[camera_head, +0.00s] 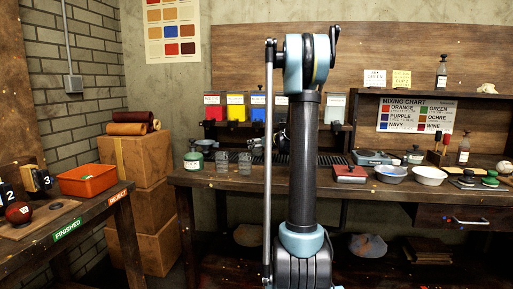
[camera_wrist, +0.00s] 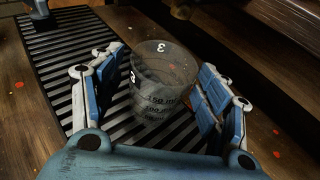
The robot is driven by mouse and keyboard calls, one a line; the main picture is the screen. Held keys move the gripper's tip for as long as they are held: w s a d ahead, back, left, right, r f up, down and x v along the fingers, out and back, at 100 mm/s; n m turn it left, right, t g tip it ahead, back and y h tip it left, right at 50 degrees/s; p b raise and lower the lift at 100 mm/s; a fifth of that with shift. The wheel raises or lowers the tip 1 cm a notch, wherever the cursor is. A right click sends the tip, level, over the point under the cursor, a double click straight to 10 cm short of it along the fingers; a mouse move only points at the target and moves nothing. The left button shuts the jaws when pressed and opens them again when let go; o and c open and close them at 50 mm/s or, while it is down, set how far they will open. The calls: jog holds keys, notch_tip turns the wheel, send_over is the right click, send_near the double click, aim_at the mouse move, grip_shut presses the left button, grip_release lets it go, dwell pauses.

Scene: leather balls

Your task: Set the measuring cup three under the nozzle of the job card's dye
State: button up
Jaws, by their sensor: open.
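The measuring cup three (camera_wrist: 163,85) is clear, with a "3" and millilitre marks, and stands on a dark slatted grate (camera_wrist: 60,55) in the wrist view. My gripper (camera_wrist: 163,95) is open, with a blue-padded finger on each side of the cup; whether they touch it is unclear. In the head view my arm hides most of the gripper. Dye dispensers with yellow (camera_head: 236,109), blue (camera_head: 258,109) and pale (camera_head: 334,109) fronts line the back of the bench. A dark part, possibly a nozzle (camera_wrist: 38,9), shows above the grate. The job card's dye cannot be read.
Two clear cups (camera_head: 233,163) and a green-white tin (camera_head: 193,160) stand left of my arm. A mixing chart (camera_head: 417,115) hangs behind.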

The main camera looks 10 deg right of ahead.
jog(key=v, duration=1)
jog(key=shift+s+d, duration=0.2)
jog(key=shift+s, duration=0.1)
jog(key=shift+r, duration=0.15)
